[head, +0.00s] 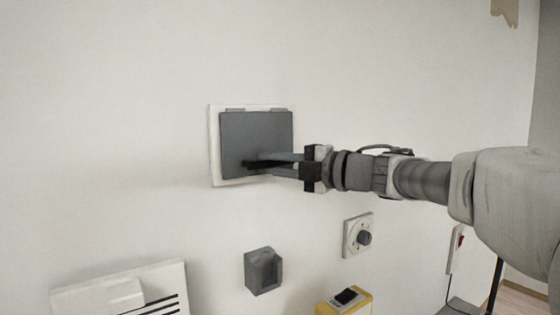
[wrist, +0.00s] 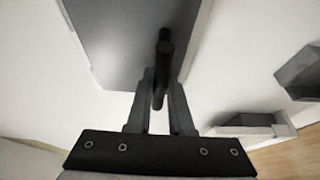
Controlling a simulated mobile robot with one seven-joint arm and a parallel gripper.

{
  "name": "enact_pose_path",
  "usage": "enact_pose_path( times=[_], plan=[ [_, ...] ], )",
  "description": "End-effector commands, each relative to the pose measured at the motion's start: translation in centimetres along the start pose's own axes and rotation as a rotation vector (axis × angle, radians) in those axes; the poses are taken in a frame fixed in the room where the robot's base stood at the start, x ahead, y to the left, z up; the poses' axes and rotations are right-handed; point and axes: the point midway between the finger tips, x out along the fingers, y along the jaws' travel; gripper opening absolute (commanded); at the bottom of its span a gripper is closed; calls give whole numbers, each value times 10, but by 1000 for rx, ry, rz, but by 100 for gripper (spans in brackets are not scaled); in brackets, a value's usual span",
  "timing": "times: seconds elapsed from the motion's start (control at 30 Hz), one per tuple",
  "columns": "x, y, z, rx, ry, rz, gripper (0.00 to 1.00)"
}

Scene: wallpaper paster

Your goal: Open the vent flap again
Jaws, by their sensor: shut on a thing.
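The vent flap (head: 245,132) is a dark grey panel in a white frame (head: 214,160) on the wall, with two small tabs along its top edge. It lies close to its frame; I cannot tell whether it stands slightly off it. In the wrist view the flap (wrist: 125,35) fills the upper middle, with a dark bar-like handle (wrist: 164,45) sticking out towards me. My gripper (head: 254,163) reaches in from the right at the flap's lower part. In the wrist view my gripper (wrist: 160,82) is shut on the handle. The fingers partly hide the handle in the head view.
Below the flap are a grey open holder (head: 262,272) and a white plate with a dark knob (head: 358,237). A slatted white unit (head: 85,300) is at the lower left, a yellow box (head: 328,308) at the bottom. The wall left of and above the flap is bare.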

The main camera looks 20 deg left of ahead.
Motion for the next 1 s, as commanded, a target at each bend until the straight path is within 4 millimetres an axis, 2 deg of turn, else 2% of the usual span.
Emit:
enact_pose_path(
  times=[0.57,0.87,1.0],
  plan=[
    [-23,23,-9,97,-1,-234,0],
    [-36,35,-15,99,0,-235,0],
    [-44,47,-18,98,-2,-232,0]
  ],
)
